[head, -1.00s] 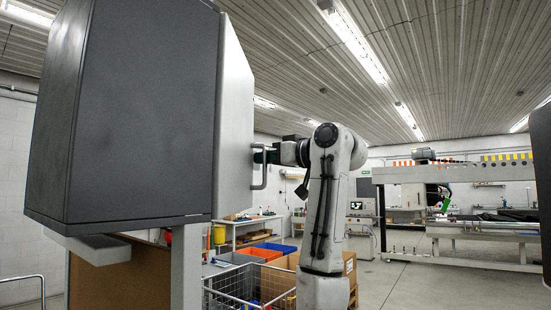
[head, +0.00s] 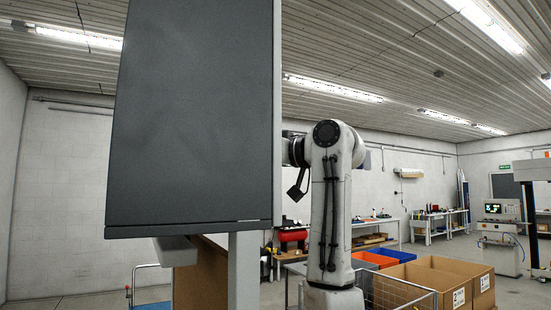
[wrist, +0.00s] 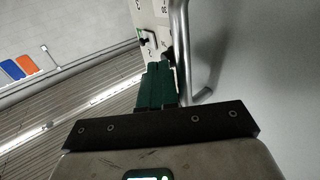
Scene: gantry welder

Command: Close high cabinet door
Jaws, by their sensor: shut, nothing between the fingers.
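The high cabinet (head: 195,120) shows its dark grey side in the head view. Its door (head: 277,110) is a thin light strip along the right edge, seen almost edge-on; I cannot tell whether any gap is left. In the wrist view the door (wrist: 265,75) is the smooth grey surface on the right, with its metal bar handle (wrist: 184,45) in front. My gripper (wrist: 160,80) has green fingers shut together and empty, beside the handle; contact is unclear. In the head view my arm reaches the door's edge and the fingers are hidden.
A wire cage (head: 405,292) and cardboard boxes (head: 435,283) stand at the lower right, near my arm. Orange and blue bins (head: 375,258) sit behind. Workbenches line the far wall. A post (head: 243,270) stands below the cabinet.

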